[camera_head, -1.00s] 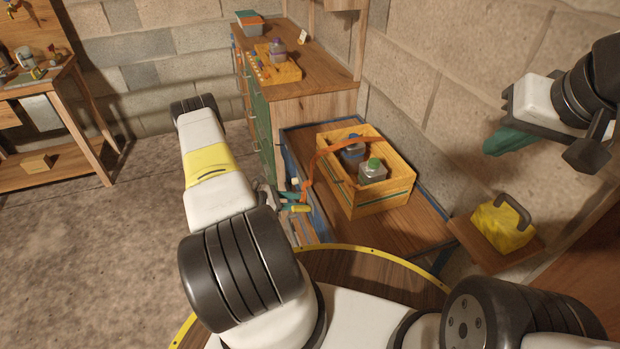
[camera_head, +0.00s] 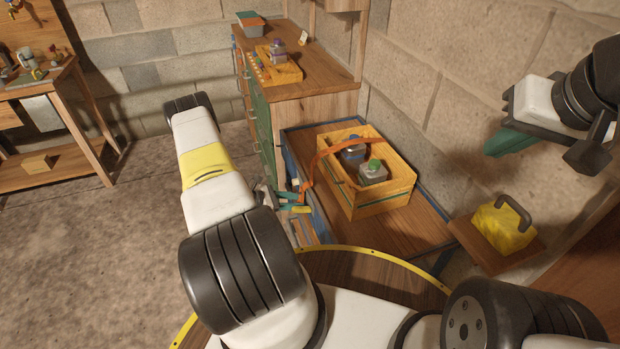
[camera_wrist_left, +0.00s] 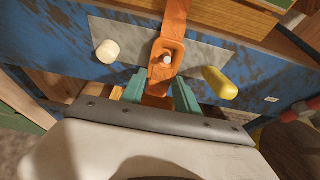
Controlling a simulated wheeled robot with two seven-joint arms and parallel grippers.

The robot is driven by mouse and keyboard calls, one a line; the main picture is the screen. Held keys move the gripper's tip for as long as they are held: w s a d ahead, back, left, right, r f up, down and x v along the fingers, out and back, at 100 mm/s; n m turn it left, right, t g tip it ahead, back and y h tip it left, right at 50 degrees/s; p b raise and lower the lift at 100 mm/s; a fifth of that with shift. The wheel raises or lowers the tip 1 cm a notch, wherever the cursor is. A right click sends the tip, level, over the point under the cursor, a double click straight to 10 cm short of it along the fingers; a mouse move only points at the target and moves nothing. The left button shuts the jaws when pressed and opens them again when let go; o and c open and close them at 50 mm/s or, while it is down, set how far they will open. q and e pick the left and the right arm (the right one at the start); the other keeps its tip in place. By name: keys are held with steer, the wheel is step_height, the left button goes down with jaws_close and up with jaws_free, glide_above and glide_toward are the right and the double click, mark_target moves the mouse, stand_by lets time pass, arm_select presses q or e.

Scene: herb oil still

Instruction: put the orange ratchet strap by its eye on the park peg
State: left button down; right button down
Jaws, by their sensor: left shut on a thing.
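The orange ratchet strap (camera_head: 350,145) runs from the wooden crate over its left edge and down to my left gripper (camera_head: 290,197). In the left wrist view, my left gripper (camera_wrist_left: 158,84) is shut on the strap just below its eye (camera_wrist_left: 176,48). A small pale peg end (camera_wrist_left: 167,59) shows inside the eye's hole, in front of a grey plate. How far the eye sits along this peg cannot be told. A cream peg (camera_wrist_left: 107,51) is left of the eye and a yellow peg (camera_wrist_left: 219,83) right of it. My right gripper (camera_head: 497,146) hangs by the wall, far from the strap; its jaw opening is unclear.
The wooden crate (camera_head: 385,207) holds bottles and stands on a bench (camera_head: 415,238) with a blue edge. A yellow block with a grey handle (camera_head: 500,226) rests on a small shelf at right. A green-fronted cabinet (camera_head: 258,120) stands behind. The floor at left is clear.

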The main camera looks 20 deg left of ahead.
arm_select(q)
steer(key=shift+v, duration=0.95)
steer(key=shift+s+a+f, duration=0.15)
steer(key=shift+s+a, duration=0.35)
steer(key=shift+a, duration=0.1)
steer(key=shift+w, duration=0.1)
